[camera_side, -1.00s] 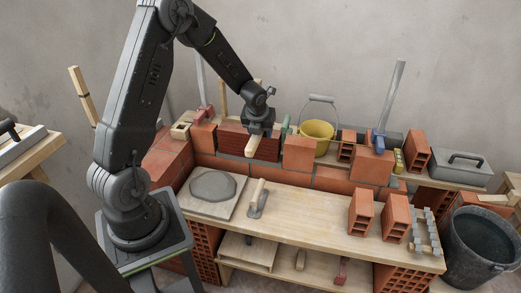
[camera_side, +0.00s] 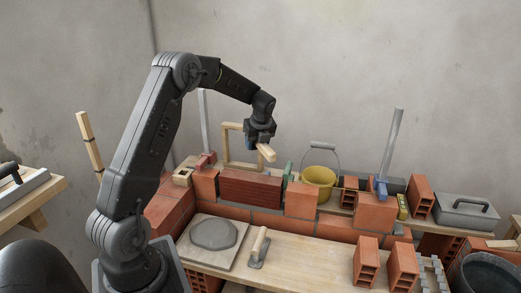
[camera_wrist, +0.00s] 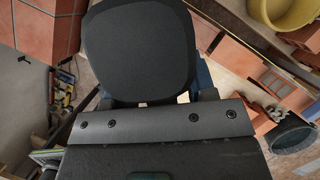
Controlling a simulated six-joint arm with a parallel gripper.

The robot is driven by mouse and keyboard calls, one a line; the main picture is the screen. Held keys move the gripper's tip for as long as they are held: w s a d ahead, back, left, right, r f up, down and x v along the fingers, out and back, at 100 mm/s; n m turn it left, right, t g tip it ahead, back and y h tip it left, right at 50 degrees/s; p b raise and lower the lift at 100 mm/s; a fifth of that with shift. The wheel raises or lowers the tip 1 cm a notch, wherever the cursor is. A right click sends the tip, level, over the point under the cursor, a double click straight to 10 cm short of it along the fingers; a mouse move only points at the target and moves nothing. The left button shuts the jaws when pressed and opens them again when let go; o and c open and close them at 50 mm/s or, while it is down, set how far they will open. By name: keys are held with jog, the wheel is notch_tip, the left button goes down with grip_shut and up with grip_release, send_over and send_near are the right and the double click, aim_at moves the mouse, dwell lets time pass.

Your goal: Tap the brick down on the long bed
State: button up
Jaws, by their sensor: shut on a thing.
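A dark red brick (camera_side: 250,188) lies on the brick wall's long course (camera_side: 236,212), between two orange blocks in the side view. My gripper (camera_side: 262,147) is above the brick, clear of it. It is shut on a pale wooden piece (camera_side: 267,153) whose end sticks out to the lower right. The rest of the held piece is hidden by the gripper. In the wrist view a large dark rounded shape covers the middle, and I cannot make out the brick.
A wooden frame (camera_side: 227,147) stands behind the wall near my gripper. An orange block (camera_side: 301,201) and a yellow bucket (camera_side: 318,183) stand to the right. A trowel (camera_side: 259,248) and a mortar board (camera_side: 211,258) lie on the bench (camera_side: 310,261) in front.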

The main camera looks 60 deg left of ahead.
aim_at(255, 149)
jog(key=shift+w+a+f+n+g, duration=0.1)
jog(key=shift+a+f+n+g, duration=0.1)
jog(key=shift+a+n, duration=0.3)
jog(key=shift+a+f+n+g, duration=0.2)
jog(key=shift+a+n, duration=0.1)
jog(key=shift+a, duration=0.25)
notch_tip(255, 149, down, 3)
jog(key=shift+r, duration=0.1)
jog(key=shift+f, duration=0.65)
jog(key=shift+d, duration=0.1)
jog(key=shift+f, duration=3)
jog(key=shift+f, duration=0.1)
jog(key=shift+f, duration=0.1)
